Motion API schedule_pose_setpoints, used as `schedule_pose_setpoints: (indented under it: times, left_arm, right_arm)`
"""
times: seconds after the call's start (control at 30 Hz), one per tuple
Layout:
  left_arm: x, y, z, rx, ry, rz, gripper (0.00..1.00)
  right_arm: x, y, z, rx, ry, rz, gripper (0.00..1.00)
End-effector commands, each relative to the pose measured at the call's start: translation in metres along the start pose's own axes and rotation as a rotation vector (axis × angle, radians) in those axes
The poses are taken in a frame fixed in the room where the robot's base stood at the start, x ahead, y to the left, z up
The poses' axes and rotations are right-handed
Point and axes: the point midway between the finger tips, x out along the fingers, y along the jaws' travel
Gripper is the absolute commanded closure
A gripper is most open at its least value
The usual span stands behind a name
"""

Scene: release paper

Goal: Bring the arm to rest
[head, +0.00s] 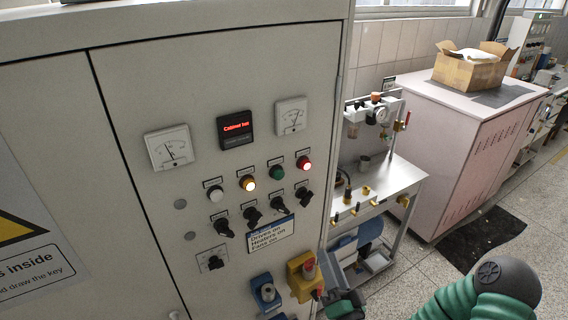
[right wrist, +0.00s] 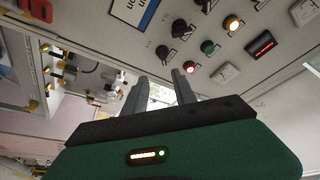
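My right arm (head: 490,292), green with a dark joint cap, comes in at the lower right of the head view. Part of my right gripper (head: 345,304) shows at the bottom edge, just right of a yellow switch box with a red knob (head: 303,277). In the right wrist view my right gripper (right wrist: 160,88) has its two dark fingers apart with nothing between them. The cabinet panel (right wrist: 235,40) is beyond the fingertips; whether they touch anything is not clear. My left gripper is in neither view.
The grey control cabinet (head: 210,90) with meters, lamps and black knobs fills the left and middle. A blue box (head: 265,292) sits beside the yellow one. A bench (head: 395,180) with gauge and valves and a pale cabinet (head: 475,130) stand right. Floor with a black mat (head: 480,240) lies open.

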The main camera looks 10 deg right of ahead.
Motion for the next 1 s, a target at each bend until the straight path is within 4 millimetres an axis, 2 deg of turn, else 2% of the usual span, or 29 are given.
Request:
schedule_pose_setpoints:
  times: [0.07,0.17,0.23,0.3,0.4,0.47,0.6,0.7,0.8,1.0]
  left_arm:
    - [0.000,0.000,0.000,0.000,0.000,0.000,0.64]
    - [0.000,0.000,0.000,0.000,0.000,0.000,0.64]
    - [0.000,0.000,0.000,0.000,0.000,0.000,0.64]
    - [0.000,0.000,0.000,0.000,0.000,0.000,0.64]
    - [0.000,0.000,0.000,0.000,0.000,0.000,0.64]
    - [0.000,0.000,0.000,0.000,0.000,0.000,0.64]
    - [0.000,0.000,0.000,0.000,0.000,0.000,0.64]
    - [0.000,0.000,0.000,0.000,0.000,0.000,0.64]
    - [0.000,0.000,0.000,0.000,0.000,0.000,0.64]
    - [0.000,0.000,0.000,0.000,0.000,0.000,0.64]
  right_arm:
    - [0.003,-0.001,0.022,-0.063,-0.108,0.001,0.67]
    - [-0.002,0.011,0.072,-0.228,-0.380,0.039,0.67]
    - [-0.016,0.031,0.101,-0.376,-0.600,0.101,0.67]
    - [-0.035,0.052,0.113,-0.509,-0.796,0.189,0.67]
    - [-0.065,0.073,0.102,-0.646,-1.016,0.345,0.67]
    - [-0.084,0.077,0.088,-0.690,-1.124,0.443,0.67]
    - [-0.129,0.059,0.058,-0.679,-1.314,0.624,0.67]
    - [-0.153,0.040,0.049,-0.631,-1.400,0.686,0.67]
    - [-0.165,0.031,0.046,-0.600,-1.444,0.710,0.67]
    - [-0.168,0.030,0.045,-0.594,-1.455,0.716,0.67]
